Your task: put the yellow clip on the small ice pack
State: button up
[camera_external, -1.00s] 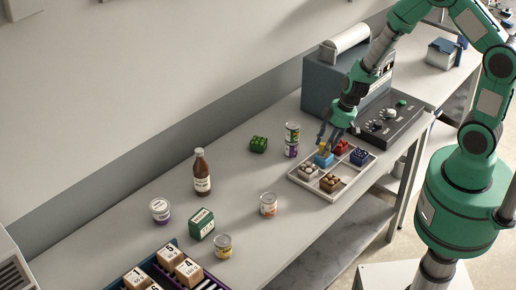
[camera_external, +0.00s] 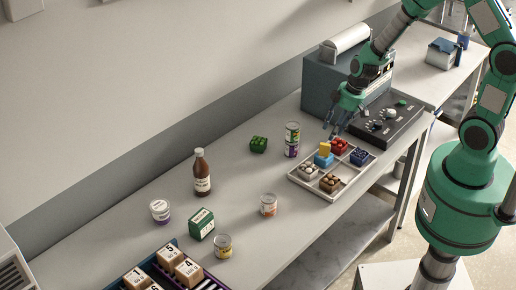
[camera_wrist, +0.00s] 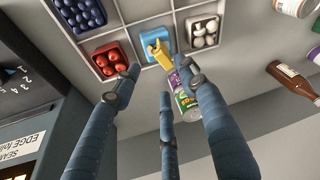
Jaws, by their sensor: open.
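The yellow clip (camera_external: 324,147) sits on top of the small ice pack (camera_external: 323,161), a light-blue block in a compartment of the white divided tray. In the wrist view the clip (camera_wrist: 161,54) lies over the ice pack (camera_wrist: 149,40), towards its right side, and covers part of it. My gripper (camera_external: 333,131) is open and empty, a little above and behind the clip. In the wrist view its fingers (camera_wrist: 160,76) are spread apart with nothing between them, clear of the clip.
The tray (camera_external: 345,186) also holds red, dark-blue, white and brown items. A grey machine with a control panel (camera_external: 385,118) is behind.

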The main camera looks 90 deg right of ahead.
jog(key=shift+v, duration=2.25)
jog(key=w+a+r+n+t, duration=0.1)
jog(key=w+a+r+n, duration=0.15)
jog(key=a+r, duration=1.5)
jog(key=s+a+r+t, duration=0.1)
jog(key=s+a+r, duration=1.2)
jog(key=a+r, duration=0.1)
jog(key=shift+s+r+n+y, duration=0.2)
jog(key=shift+r+n+y, duration=0.1)
jog(key=shift+r+n, duration=0.1)
jog(key=shift+f, duration=0.1)
